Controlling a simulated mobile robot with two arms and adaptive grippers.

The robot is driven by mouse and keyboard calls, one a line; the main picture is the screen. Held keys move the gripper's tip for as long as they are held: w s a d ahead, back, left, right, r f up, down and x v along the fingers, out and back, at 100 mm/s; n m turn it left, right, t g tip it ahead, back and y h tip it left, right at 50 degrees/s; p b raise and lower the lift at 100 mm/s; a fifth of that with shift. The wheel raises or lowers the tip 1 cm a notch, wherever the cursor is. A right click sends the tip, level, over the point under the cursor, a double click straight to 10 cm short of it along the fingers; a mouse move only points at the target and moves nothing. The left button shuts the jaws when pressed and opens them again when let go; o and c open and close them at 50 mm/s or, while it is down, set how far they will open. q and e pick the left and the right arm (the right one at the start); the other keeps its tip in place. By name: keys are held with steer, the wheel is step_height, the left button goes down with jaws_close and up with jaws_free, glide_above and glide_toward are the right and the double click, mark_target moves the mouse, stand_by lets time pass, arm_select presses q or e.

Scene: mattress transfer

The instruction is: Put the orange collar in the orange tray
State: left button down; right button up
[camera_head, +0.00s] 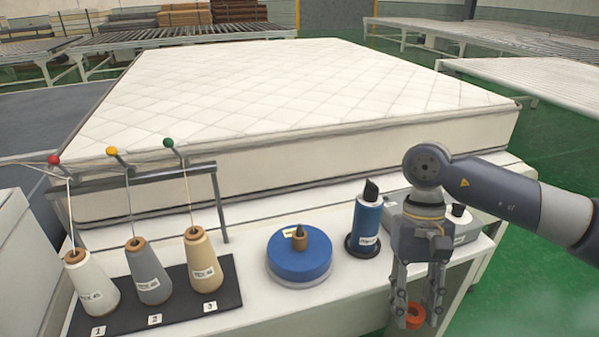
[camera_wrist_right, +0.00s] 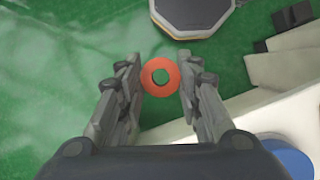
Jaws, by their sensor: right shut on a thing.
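The orange collar (camera_head: 414,317) is a small ring with a hole in the middle. My right gripper (camera_head: 416,312) is shut on it, with a finger on each side, near the front right edge of the white table. The collar (camera_wrist_right: 148,79) also shows between the fingertips of my right gripper (camera_wrist_right: 160,76) in the right wrist view, with green floor behind it. My left gripper is not in view. I see no orange tray in either view.
On the white table (camera_head: 345,293) stand a blue round disc (camera_head: 300,262), a blue cylinder (camera_head: 367,222) and a grey device (camera_head: 466,232). Several thread cones stand on a black mat (camera_head: 226,290) at left. A white mattress (camera_head: 290,95) lies behind. Green floor is at right.

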steer(key=w+a+r+m+t+y, duration=0.1)
steer(key=w+a+m+t, duration=0.1)
steer(key=a+m, duration=0.7)
steer(key=w+a+r+m+t+y, duration=0.1)
steer(key=w+a+r+m+t, duration=0.1)
steer(key=w+a+m, duration=0.3)
steer(key=w+a+r+m+t+y, duration=0.1)
steer(key=w+a+r+m+t, duration=0.1)
steer(key=a+m, duration=1.2)
steer(key=w+a+t, duration=0.1)
steer(key=a+t, duration=0.1)
steer(key=a, duration=0.1)
steer(key=shift+w+a+r+b, duration=0.15)
steer(key=shift+a+b, duration=0.15)
steer(key=shift+b, duration=0.1)
